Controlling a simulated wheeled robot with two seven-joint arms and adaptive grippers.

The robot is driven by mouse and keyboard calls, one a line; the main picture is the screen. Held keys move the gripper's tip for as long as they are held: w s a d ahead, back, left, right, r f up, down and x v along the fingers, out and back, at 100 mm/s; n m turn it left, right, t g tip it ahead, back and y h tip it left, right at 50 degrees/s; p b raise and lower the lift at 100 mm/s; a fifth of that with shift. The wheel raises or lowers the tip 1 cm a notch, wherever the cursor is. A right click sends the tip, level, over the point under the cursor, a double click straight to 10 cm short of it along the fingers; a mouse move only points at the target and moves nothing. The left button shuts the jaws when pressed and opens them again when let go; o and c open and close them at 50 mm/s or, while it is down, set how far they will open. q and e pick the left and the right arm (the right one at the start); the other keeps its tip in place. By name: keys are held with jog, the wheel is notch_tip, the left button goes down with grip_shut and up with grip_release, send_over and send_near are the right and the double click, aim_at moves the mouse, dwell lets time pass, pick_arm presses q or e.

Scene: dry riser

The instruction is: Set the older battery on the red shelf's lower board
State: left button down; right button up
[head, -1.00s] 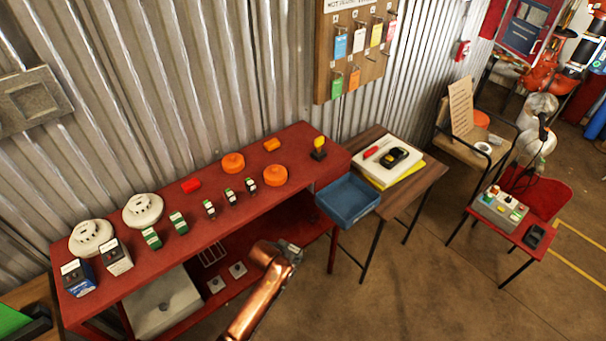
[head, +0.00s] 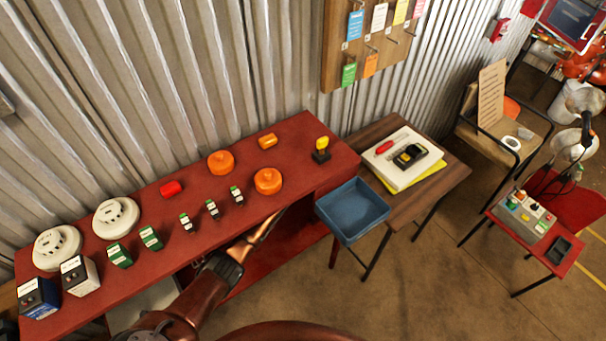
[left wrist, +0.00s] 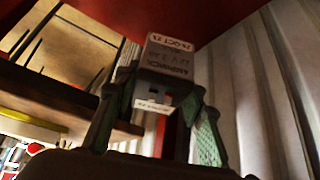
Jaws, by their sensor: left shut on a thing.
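The red shelf (head: 150,215) runs along the corrugated wall, with part of its lower board (head: 262,268) showing below the top. My left arm reaches under the top board in the head view; its gripper is hidden there. In the left wrist view my left gripper (left wrist: 157,105) is shut on a grey battery (left wrist: 170,62) with a date label and upside-down print. A red board fills the top of that view; contact with the battery is unclear. A blue battery-like box (head: 38,298) and a grey one (head: 80,275) stand on the top board's left end. My right gripper is not in view.
White detectors (head: 116,217), orange domes (head: 268,181) and several small green-and-white blocks crowd the top board. My arm covers much of the lower board.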

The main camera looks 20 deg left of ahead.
pick_arm(q)
jog(key=shift+w+r, duration=0.1)
jog(key=shift+w, duration=0.45)
jog(key=shift+f+b, duration=0.6)
jog(key=shift+b, duration=0.05)
notch_tip(320, 180, down, 4)
jog(key=b, duration=0.3)
jog(key=shift+r, duration=0.15)
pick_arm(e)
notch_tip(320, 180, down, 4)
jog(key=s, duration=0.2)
pick_arm(q)
jog(key=shift+f, duration=0.2)
jog(key=shift+f+b, duration=0.6)
jog(key=shift+b, duration=0.25)
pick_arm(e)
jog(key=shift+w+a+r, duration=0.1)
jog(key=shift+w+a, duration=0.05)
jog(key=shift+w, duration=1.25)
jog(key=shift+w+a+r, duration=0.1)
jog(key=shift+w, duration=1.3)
pick_arm(q)
jog(key=shift+f, duration=0.5)
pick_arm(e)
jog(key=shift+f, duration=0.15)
pick_arm(q)
jog(key=c, duration=1.2)
grip_release()
jog(key=shift+s+f, duration=0.1)
